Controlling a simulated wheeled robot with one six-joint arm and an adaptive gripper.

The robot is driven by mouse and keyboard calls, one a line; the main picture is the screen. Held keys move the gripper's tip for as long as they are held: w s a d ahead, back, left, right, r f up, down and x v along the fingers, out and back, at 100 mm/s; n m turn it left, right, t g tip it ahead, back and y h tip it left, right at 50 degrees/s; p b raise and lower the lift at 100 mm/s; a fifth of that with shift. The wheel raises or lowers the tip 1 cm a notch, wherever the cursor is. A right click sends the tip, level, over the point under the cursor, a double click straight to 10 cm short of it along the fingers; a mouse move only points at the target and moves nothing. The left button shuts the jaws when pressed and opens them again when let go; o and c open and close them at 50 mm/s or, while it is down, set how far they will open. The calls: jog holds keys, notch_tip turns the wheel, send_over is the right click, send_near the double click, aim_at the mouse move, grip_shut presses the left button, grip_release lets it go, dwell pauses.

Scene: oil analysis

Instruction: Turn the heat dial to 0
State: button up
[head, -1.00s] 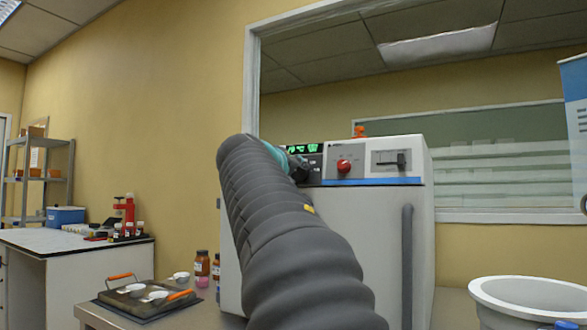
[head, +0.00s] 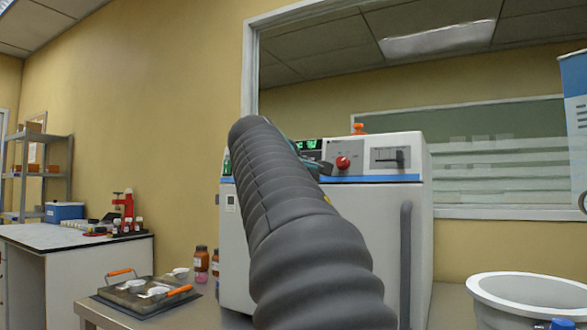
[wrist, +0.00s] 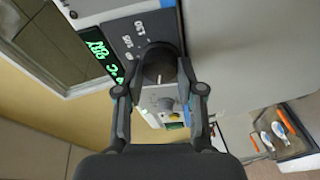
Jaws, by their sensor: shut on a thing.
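The heat dial (wrist: 160,62) is a round black knob with a pale pointer mark, on a dark panel in the wrist view. My gripper (wrist: 160,72) has its two fingertips on opposite sides of the dial and is shut on it. The oven (head: 372,220) is a white and grey cabinet with a blue stripe. Its green-digit display (wrist: 101,54) is beside the dial and partly cut off; it also shows in the head view (head: 306,144). My arm hides the dial and most of the gripper in the head view.
A red knob (head: 342,163) and a lever switch (head: 399,157) are right of the dial's panel. A vertical door handle (head: 406,258) stands out below. A tray (head: 146,294) with white dishes, brown bottles (head: 201,259) and a white basin (head: 530,297) are nearby.

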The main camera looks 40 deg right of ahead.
dwell(0.4)
jog(key=o, duration=1.2)
jog(key=shift+c, duration=0.2)
jog(key=v, duration=1.2)
jog(key=shift+w, duration=0.1)
